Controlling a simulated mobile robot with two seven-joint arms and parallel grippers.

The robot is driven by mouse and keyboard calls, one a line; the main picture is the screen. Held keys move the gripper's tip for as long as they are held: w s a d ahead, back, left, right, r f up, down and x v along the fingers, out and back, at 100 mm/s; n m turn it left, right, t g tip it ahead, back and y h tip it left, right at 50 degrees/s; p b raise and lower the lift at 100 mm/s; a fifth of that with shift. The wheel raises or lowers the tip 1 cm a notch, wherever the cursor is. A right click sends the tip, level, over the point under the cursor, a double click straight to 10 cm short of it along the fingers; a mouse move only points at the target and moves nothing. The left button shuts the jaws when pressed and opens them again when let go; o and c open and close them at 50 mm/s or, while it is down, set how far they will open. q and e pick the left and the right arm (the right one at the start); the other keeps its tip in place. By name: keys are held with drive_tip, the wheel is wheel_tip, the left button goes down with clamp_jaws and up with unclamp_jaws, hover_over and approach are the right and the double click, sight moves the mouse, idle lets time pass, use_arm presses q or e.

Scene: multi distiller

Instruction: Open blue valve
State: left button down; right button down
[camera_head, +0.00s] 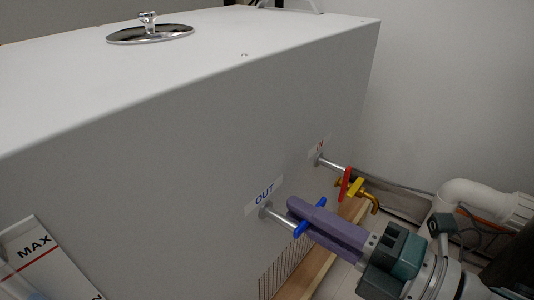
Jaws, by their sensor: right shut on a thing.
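The blue valve (301,229) sits on the metal pipe under the "OUT" label (264,194) on the front of the white distiller box (190,150). My right gripper (293,216) comes in from the lower right. Its purple fingers are shut on the blue valve handle, and parts of the handle stick out above and below them. The fingers hide the middle of the handle and the pipe's far end. My left gripper is not in view.
A red valve handle (346,184) with a brass spout (375,205) sits under the "IN" label, close behind my right gripper. A wooden strip (318,262) runs below. A white pipe (470,194) stands at the right. A "MAX" gauge (38,254) is at the lower left.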

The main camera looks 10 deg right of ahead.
drive_tip(key=c, duration=0.8)
unclamp_jaws()
drive_tip(key=shift+c, duration=0.2)
drive_tip(key=p+v, duration=0.2)
drive_tip(key=v, duration=0.8)
drive_tip(key=shift+p, duration=0.4)
